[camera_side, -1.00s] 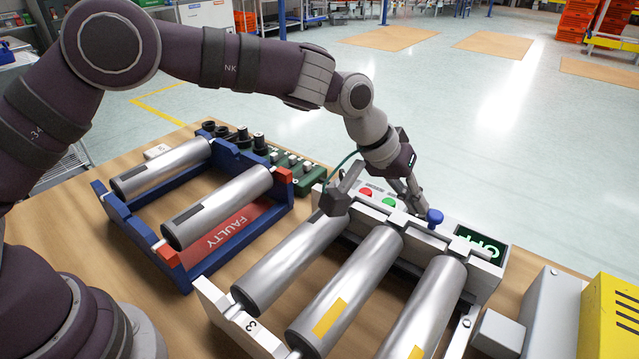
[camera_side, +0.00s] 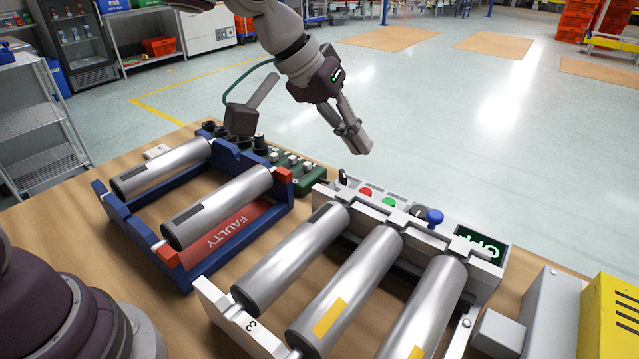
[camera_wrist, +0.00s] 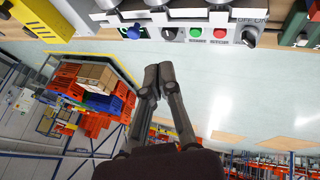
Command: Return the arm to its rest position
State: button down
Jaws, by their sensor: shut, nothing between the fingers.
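My gripper (camera_side: 358,143) is shut and empty, raised in the air above the back of the workbench in the side view. In the wrist view my gripper (camera_wrist: 158,77) shows its two fingers together with nothing between them. The control panel (camera_side: 458,238) lies below and to the right of it, with a red button (camera_side: 365,191), a green button (camera_side: 389,202), a dark knob, a blue knob (camera_side: 434,217) and a lit green display. The gripper is apart from the panel.
A roller rack (camera_side: 222,309) with several metal rollers stands in front of the panel. A blue rack (camera_side: 135,228) labelled FAULTY holds two rollers at left. Green and black parts (camera_side: 290,163) sit behind it. A yellow box (camera_side: 611,315) stands at right. The air above is free.

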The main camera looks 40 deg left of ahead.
jog(key=s+a+y, duration=0.4)
jog(key=s+a, duration=0.9)
jog(key=s, duration=0.4)
jog(key=shift+s+a+r+m+t, duration=0.2)
jog(key=shift+a+m+t, duration=0.1)
jog(key=shift+m, duration=0.1)
